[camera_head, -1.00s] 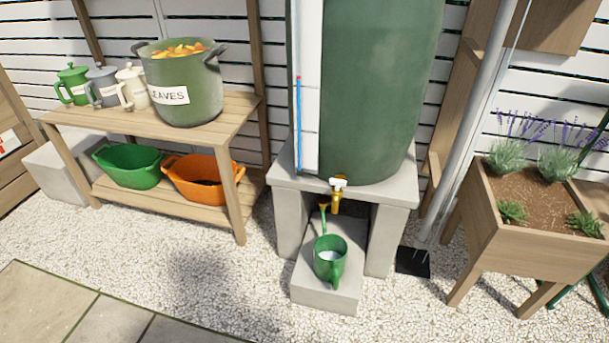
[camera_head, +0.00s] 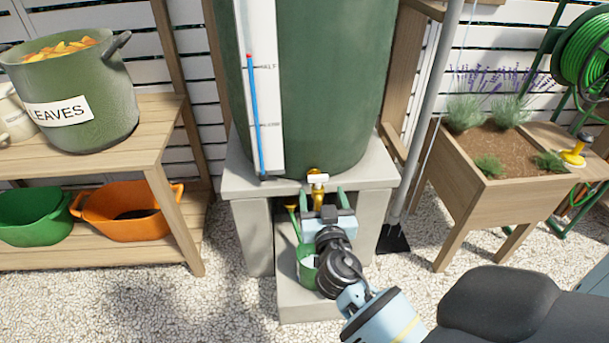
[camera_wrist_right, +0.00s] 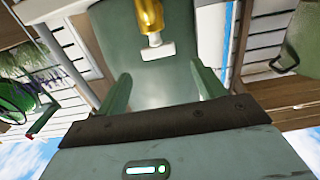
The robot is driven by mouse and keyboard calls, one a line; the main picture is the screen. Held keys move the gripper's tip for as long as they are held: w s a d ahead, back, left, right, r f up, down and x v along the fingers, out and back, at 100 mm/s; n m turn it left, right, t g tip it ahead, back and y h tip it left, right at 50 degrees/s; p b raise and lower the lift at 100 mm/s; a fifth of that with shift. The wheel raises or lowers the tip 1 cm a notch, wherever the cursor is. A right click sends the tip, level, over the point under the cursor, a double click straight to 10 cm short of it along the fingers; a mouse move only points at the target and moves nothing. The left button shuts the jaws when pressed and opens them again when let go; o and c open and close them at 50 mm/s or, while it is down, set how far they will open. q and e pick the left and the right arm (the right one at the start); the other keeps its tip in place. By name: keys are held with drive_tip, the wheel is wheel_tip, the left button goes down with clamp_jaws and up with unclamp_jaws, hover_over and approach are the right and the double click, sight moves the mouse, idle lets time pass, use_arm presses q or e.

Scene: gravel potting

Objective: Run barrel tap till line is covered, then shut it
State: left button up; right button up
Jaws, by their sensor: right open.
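The green barrel (camera_head: 330,80) stands on a concrete stand. Its brass tap (camera_head: 317,190) has a white handle (camera_head: 318,178) at the barrel's foot. In the right wrist view the tap (camera_wrist_right: 149,18) and its white handle (camera_wrist_right: 158,52) are just ahead of and between my fingers. My right gripper (camera_head: 322,197) is open and empty, close to the tap; it also shows in the right wrist view (camera_wrist_right: 163,85). The green watering can (camera_head: 306,272) stands below the tap, partly hidden by my right arm; its line cannot be seen. No water stream shows. My left gripper is out of view.
A gauge with a blue column (camera_head: 255,115) and red top is on the barrel. The concrete stand (camera_head: 252,182) frames the tap's space. A wooden shelf (camera_head: 90,262) with tubs is left; a planter (camera_head: 480,205) and hose reel (camera_head: 583,60) are right.

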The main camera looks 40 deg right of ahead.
sight(319, 177)
drive_tip(key=x, duration=0.6)
drive_tip(key=shift+w+d, duration=0.2)
drive_tip(key=shift+w, duration=0.05)
drive_tip(key=shift+w+d, duration=0.25)
drive_tip(key=shift+w, duration=0.2)
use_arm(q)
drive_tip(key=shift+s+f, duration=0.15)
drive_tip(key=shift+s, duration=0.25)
use_arm(e)
drive_tip(key=c, duration=1)
